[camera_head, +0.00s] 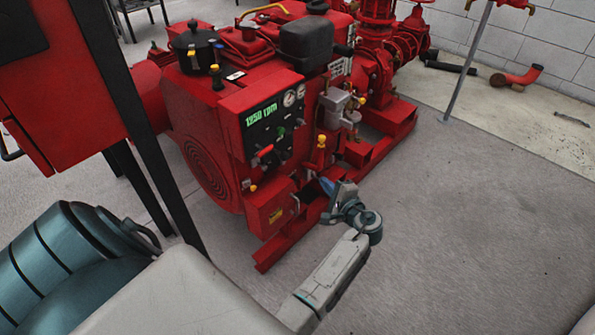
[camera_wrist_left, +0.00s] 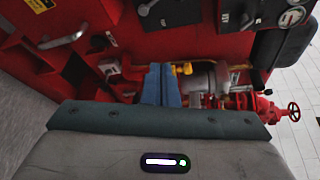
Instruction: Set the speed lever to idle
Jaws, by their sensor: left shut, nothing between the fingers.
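The red engine (camera_head: 205,125) of the pumpset carries a black control panel (camera_head: 275,130) with a green "1250 rpm" readout (camera_head: 262,114). A small red-handled lever (camera_head: 265,151) sticks out from the panel's lower left; I cannot tell for sure that it is the speed lever. A yellow-topped red knob (camera_head: 321,141) stands right of the panel. My left gripper (camera_head: 328,186) is low in front of the engine's right front corner, apart from the panel. Its blue fingers (camera_wrist_left: 162,85) are shut and empty in the left wrist view. My right gripper is out of view.
A red cabinet (camera_head: 55,80) on dark legs stands at the left, close to my arm. A red base rail (camera_head: 290,240) runs along the floor under the engine. Red pump piping (camera_head: 385,45) is behind. The grey floor (camera_head: 450,220) at the right is clear.

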